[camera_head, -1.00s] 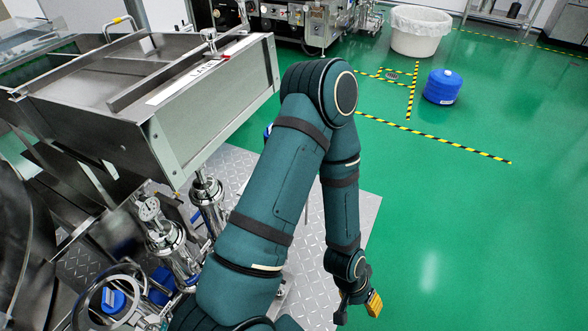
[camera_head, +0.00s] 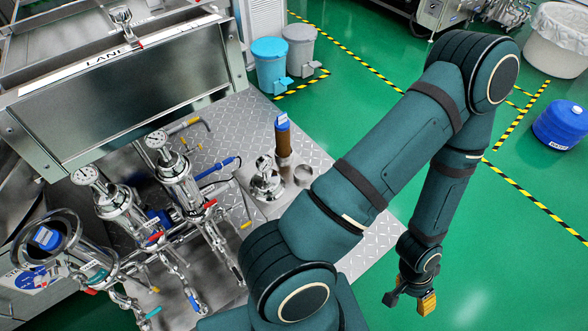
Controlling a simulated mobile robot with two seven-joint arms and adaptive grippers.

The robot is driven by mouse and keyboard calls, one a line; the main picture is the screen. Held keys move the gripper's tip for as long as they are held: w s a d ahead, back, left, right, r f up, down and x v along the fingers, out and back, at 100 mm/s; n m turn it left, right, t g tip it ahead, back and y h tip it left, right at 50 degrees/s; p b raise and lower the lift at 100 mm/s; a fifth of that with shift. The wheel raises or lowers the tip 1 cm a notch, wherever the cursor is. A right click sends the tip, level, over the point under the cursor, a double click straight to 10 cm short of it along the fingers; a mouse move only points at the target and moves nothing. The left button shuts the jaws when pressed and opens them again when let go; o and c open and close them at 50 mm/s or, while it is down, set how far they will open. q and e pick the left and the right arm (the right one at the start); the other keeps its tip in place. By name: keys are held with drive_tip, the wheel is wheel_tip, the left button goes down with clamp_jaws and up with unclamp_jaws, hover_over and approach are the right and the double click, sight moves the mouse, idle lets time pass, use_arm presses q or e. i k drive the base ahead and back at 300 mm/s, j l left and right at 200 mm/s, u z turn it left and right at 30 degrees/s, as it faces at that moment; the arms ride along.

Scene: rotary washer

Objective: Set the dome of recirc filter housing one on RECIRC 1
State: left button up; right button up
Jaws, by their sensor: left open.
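My left gripper (camera_head: 408,300) hangs open and empty over the green floor, to the right of the steel platform. A shiny, rounded steel piece (camera_head: 266,180), which looks like the dome, sits on the platform near its middle. Two upright steel filter housings (camera_head: 175,172) (camera_head: 118,205) with pressure gauges on top stand to the left. I cannot read which one is RECIRC 1. My left gripper is well to the right of and apart from all of these. My right gripper does not show.
A brown cartridge with a blue top (camera_head: 283,137) stands behind the steel piece, and a small steel ring (camera_head: 303,174) lies beside it. Pipes and coloured valve handles crowd the lower left. Blue (camera_head: 271,62) and grey (camera_head: 301,50) bins stand behind.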

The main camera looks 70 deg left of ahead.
sight(267, 185)
drive_tip(key=i+u, duration=0.45)
drive_tip(key=i+l+u, duration=0.2)
drive_tip(key=u, duration=0.3)
drive_tip(key=i+j+u, duration=0.15)
drive_tip(key=j+u, duration=0.2)
drive_tip(key=u, duration=0.15)
drive_tip(key=i+j+u, duration=0.15)
drive_tip(key=u, duration=0.3)
drive_tip(key=i+j, duration=0.05)
drive_tip(key=j, duration=0.05)
